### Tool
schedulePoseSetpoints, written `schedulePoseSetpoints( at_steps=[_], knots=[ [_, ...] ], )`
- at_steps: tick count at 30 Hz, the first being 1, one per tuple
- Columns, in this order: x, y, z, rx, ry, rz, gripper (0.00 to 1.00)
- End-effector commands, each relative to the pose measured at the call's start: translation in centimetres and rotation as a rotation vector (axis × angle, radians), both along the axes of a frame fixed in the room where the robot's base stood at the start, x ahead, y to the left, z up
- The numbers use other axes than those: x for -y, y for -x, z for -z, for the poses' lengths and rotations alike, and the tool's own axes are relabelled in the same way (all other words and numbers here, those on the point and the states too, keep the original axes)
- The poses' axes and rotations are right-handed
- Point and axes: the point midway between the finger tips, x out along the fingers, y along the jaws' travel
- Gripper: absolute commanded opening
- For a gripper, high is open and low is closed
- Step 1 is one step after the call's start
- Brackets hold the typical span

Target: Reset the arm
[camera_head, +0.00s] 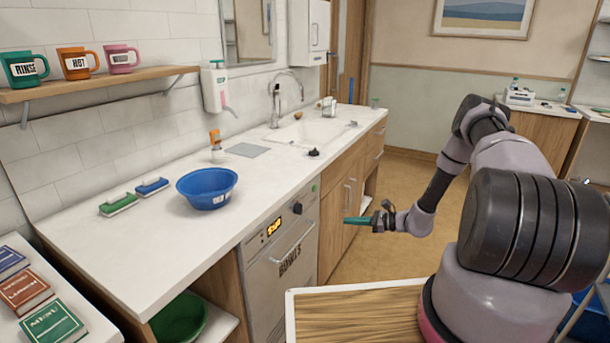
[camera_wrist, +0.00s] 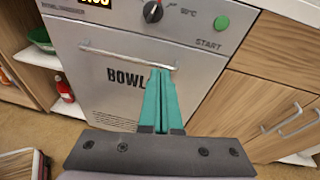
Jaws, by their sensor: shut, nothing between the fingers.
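My gripper (camera_head: 352,220) is held out in front of the cabinet doors, right of the bowl warmer or washer unit, in the head view. Its slim teal fingers are together and empty. In the wrist view the shut fingers (camera_wrist: 160,80) point at the steel appliance (camera_wrist: 105,85) marked BOWLS, overlapping its handle in the picture. I cannot tell that they touch it. My arm is bent, reaching from the right side of the head view toward the counter front.
A white counter (camera_head: 255,200) holds a blue bowl (camera_head: 207,188), a green sponge-like block (camera_head: 119,204), a blue one (camera_head: 152,187) and a sink (camera_head: 312,130). A shelf (camera_head: 95,85) carries three mugs. A green bowl (camera_head: 178,320) sits below. Open floor (camera_head: 400,185) lies behind my gripper.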

Motion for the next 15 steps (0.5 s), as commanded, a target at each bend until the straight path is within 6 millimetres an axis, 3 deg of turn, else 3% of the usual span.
schedulePoseSetpoints(
  at_steps=[1,7,15],
  knots=[
    [-0.1,-0.6,-2.9,0.036,0.040,-0.052,0.00],
    [-1.2,-0.2,-12.8,0.144,0.205,-0.258,0.00],
    [-2.5,3.0,-24.9,0.287,0.454,-0.495,0.00]
  ],
)
